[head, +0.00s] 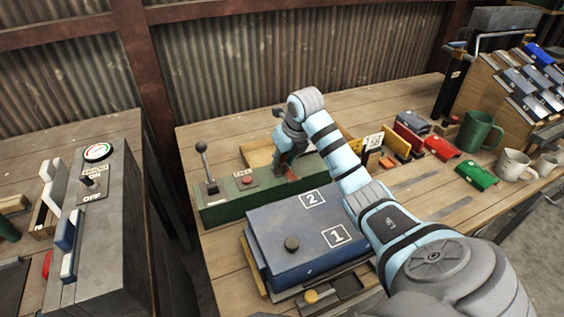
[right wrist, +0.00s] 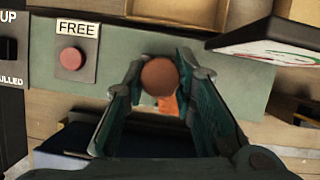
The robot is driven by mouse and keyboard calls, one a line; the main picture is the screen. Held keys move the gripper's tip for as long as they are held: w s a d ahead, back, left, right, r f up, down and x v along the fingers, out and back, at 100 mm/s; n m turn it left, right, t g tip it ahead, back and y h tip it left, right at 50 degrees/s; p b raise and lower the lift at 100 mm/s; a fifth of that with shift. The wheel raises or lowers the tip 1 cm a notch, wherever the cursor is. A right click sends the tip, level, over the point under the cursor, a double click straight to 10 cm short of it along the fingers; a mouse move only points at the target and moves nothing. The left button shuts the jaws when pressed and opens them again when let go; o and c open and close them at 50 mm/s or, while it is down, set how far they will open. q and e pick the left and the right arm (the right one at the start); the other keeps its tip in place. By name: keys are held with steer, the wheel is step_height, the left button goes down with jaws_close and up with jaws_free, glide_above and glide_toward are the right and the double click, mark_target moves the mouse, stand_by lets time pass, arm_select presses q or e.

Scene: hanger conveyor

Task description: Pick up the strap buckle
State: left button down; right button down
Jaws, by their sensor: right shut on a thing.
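My right gripper (head: 286,163) points down over the green base box (head: 226,210). In the right wrist view, its two fingers (right wrist: 162,72) stand either side of a round brown thing (right wrist: 159,77), closed on it. An orange piece (right wrist: 168,104) shows just below it, between the fingers; a reddish-orange bit (head: 291,178) shows under the gripper in the head view. I cannot make out a clear buckle shape, so I cannot tell whether the brown thing is the strap buckle. My left gripper is not in view.
A lever (head: 203,160) and red button (head: 247,180) sit on the green box's left part. A blue-grey box (head: 290,235) marked 1 and 2 stands in front. A dark-edged white sign (right wrist: 285,38) is close at the right in the wrist view. Mugs (head: 478,133) stand farther right.

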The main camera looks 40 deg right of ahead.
steer(key=shift+r, duration=0.1)
step_height(320, 180, up, 10)
steer(key=shift+w+f+p, duration=0.1)
steer(key=shift+p, duration=1.1)
step_height(320, 180, up, 10)
steer(key=p, duration=0.9)
